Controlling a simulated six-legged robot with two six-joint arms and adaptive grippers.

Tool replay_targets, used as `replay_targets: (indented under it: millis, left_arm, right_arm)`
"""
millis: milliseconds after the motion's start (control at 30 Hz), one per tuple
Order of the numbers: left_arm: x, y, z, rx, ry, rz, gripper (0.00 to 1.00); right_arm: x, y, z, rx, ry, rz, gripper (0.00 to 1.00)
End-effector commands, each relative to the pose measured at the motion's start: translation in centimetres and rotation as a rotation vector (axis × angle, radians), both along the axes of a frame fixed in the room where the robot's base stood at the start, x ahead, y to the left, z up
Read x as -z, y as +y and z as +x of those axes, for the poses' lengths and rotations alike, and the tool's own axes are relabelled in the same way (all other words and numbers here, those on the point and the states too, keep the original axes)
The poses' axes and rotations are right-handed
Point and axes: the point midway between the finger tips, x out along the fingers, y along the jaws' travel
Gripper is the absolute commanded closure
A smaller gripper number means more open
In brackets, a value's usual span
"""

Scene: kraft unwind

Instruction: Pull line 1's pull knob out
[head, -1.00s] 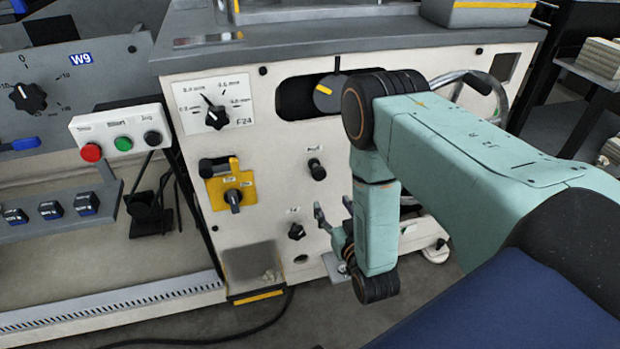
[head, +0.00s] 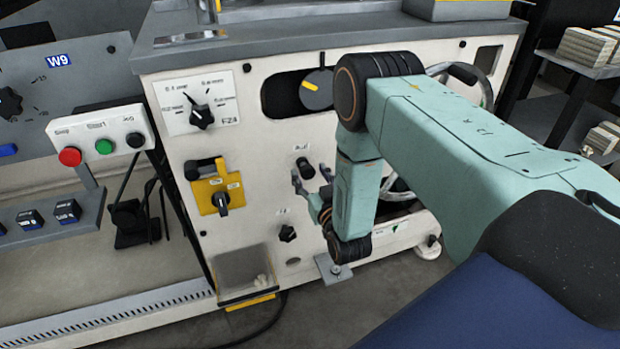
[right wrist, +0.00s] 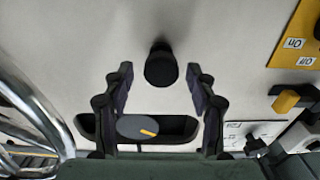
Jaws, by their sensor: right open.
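The pull knob (head: 305,168) is a black round knob on the cream machine front, with a small label above it. It also shows in the right wrist view (right wrist: 161,66), sticking out of the panel. My right gripper (head: 311,182) is open close to this knob. In the right wrist view the right gripper's fingertips (right wrist: 159,75) stand to either side of the knob, with a gap on both sides. How far the fingers reach along the knob is hard to tell. My left gripper is not in view.
A yellow-plated rotary switch (head: 222,196) sits left of the knob, a small black knob (head: 287,233) below. Above are a selector dial (head: 202,116) and a recessed dial with a yellow mark (head: 317,88). A metal handwheel (head: 486,86) is at the right.

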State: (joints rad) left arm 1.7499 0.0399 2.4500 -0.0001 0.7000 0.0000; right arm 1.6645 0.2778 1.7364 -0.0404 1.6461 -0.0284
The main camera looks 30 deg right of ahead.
Motion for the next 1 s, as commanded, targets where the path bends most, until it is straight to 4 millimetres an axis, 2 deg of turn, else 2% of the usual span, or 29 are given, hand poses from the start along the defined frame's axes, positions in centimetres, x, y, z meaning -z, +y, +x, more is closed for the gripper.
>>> replay_targets:
  millis: [267, 900, 1000]
  left_arm:
    - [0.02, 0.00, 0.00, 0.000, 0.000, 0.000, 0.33]
    - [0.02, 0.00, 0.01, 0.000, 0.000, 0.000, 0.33]
    - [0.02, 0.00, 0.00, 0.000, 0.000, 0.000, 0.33]
  right_arm:
    - [-0.04, 0.18, 0.25, -0.001, 0.000, 0.000, 0.43]
    - [0.02, 0.14, 0.19, 0.000, 0.002, 0.000, 0.97]
    - [0.02, 0.13, 0.18, 0.000, 0.002, 0.000, 1.00]
